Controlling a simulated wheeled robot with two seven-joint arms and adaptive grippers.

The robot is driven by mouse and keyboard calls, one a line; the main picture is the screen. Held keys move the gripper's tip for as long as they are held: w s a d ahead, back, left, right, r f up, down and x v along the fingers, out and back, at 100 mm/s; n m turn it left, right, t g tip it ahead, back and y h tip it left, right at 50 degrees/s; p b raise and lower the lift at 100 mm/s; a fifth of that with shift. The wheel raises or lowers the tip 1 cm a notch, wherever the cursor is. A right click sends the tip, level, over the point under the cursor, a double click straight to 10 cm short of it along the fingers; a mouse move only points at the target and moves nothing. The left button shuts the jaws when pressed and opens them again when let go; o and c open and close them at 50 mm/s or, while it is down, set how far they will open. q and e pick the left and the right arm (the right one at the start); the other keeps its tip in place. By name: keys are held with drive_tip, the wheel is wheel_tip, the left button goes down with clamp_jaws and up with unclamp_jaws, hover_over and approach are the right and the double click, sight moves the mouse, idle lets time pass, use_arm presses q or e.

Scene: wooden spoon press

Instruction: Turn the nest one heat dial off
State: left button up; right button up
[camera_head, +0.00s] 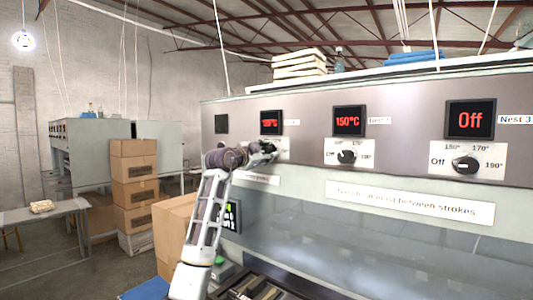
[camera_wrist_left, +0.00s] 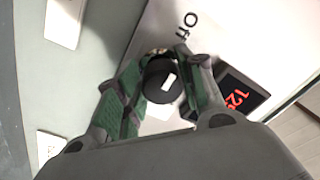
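The nest one heat dial (camera_wrist_left: 160,82) is a round black knob with a white mark. In the left wrist view it sits between the green-padded fingers of my left gripper (camera_wrist_left: 167,65), which close in against both its sides. An "Off" label (camera_wrist_left: 190,25) is beyond the fingertips, and a red-lit display (camera_wrist_left: 240,97) is partly hidden by the right finger. In the head view my left gripper (camera_head: 270,150) is at the panel below the nest one display (camera_head: 271,122) and hides the dial. My right gripper is not in view.
Stacked cardboard boxes (camera_head: 134,185) stand at the left.

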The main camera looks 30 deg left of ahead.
use_arm(q)
drive_tip(key=o, duration=0.3)
drive_tip(key=shift+f, duration=0.1)
drive_tip(key=shift+o, duration=0.2)
drive_tip(key=shift+s+a, duration=0.1)
drive_tip(key=shift+s, duration=1)
drive_tip(key=s, duration=0.9)
drive_tip(key=shift+s+a+f, duration=0.15)
drive_tip(key=shift+s+a, duration=0.1)
drive_tip(key=shift+s, duration=0.1)
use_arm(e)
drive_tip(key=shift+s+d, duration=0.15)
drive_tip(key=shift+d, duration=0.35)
